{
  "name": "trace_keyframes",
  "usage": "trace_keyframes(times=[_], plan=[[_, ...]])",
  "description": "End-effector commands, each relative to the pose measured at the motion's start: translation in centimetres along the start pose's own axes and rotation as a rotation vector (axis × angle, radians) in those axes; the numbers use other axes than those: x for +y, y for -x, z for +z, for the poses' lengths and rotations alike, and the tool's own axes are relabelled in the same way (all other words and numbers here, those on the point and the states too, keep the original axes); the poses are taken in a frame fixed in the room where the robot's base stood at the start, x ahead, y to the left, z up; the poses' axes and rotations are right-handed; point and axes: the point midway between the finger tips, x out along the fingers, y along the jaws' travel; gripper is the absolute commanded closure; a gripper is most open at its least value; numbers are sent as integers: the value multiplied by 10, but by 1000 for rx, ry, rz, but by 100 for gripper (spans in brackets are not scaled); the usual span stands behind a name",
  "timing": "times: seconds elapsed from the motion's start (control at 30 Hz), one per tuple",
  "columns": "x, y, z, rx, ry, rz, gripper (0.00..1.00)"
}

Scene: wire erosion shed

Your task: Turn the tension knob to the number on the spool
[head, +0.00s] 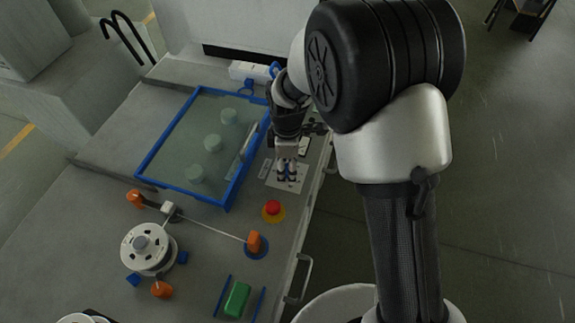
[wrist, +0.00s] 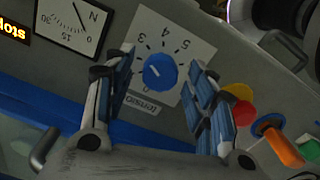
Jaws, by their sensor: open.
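The blue tension knob (wrist: 160,71) sits on a white numbered dial plate (wrist: 176,28) in the wrist view. A short white mark on the knob points to the upper left of that view, toward the lower-middle numbers; the exact number is hard to read. My gripper (wrist: 162,62) is open, with one finger on each side of the knob and apparent gaps to it. In the head view my gripper (head: 287,177) reaches down over the dial plate (head: 285,186), hiding the knob. The white wire spool (head: 146,247) lies at the lower left; no number on it is legible.
A red stop button (head: 273,208) on a yellow base is close to the dial plate. A blue-framed clear cover (head: 180,135) lies left of my gripper. A needle gauge (wrist: 73,24) neighbours the dial.

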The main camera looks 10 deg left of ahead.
Motion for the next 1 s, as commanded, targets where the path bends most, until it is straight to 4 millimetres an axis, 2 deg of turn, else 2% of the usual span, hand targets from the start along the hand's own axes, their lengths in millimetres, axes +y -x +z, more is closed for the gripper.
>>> trace_keyframes(times=[0.17,0.8,1.0], plan=[[0,0,0,0,0,0,50],[0,0,0,0,0,0,93],[0,1,0,0,-9,0,94]])
